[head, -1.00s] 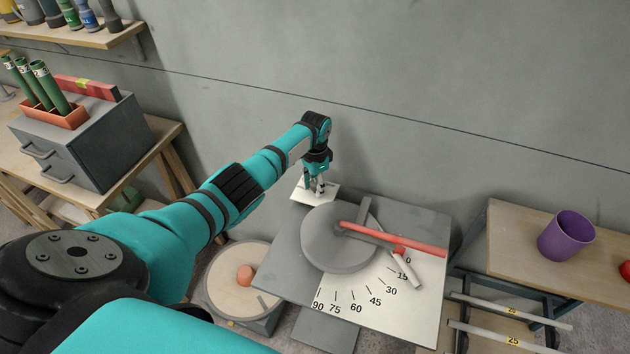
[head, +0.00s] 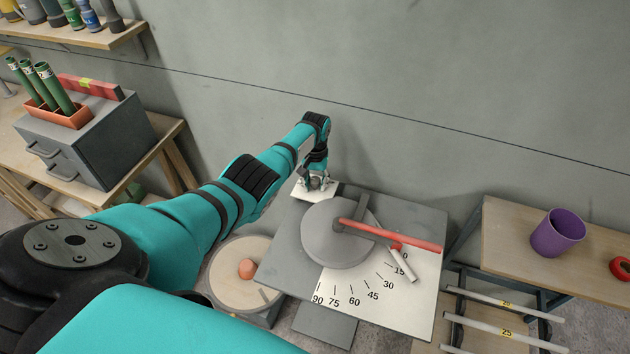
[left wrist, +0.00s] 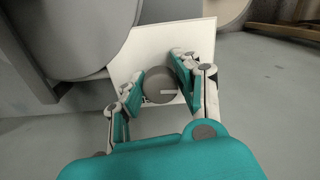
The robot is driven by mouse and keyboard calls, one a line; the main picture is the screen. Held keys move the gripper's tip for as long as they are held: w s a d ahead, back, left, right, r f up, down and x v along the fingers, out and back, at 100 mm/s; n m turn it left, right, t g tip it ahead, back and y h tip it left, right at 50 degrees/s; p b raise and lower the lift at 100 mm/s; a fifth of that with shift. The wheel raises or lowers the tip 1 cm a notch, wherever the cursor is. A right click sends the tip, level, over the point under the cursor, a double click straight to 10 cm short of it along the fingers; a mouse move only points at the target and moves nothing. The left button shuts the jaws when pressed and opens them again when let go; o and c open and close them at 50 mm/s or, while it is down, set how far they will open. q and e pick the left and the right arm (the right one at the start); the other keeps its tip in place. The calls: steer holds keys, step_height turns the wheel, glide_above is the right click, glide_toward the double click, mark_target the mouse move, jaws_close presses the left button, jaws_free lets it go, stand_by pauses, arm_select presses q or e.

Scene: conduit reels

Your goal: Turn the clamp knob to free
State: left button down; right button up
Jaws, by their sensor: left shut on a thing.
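The clamp knob (left wrist: 153,86) is a round grey disc with a pale line on its face, on a white plate (left wrist: 200,38). The plate also shows in the head view (head: 302,194), at the back left corner of the bender's grey table (head: 280,270). My left gripper (head: 316,182) reaches down over the plate and mostly hides the knob there. In the left wrist view its fingers (left wrist: 158,72) are shut on the knob, one on each side. The pale line points right in that view. My right gripper is not in view.
A round wooden-topped stand (head: 228,280) is at the front left. A purple cup (head: 557,233) stands on the right bench.

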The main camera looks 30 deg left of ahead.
mark_target(315, 180)
arm_select(q)
steer(key=shift+w+r+n, duration=0.1)
steer(key=shift+n, duration=0.6)
steer(key=c, duration=0.9)
jaws_free()
steer(key=shift+c, duration=0.2)
step_height(315, 180, up, 12)
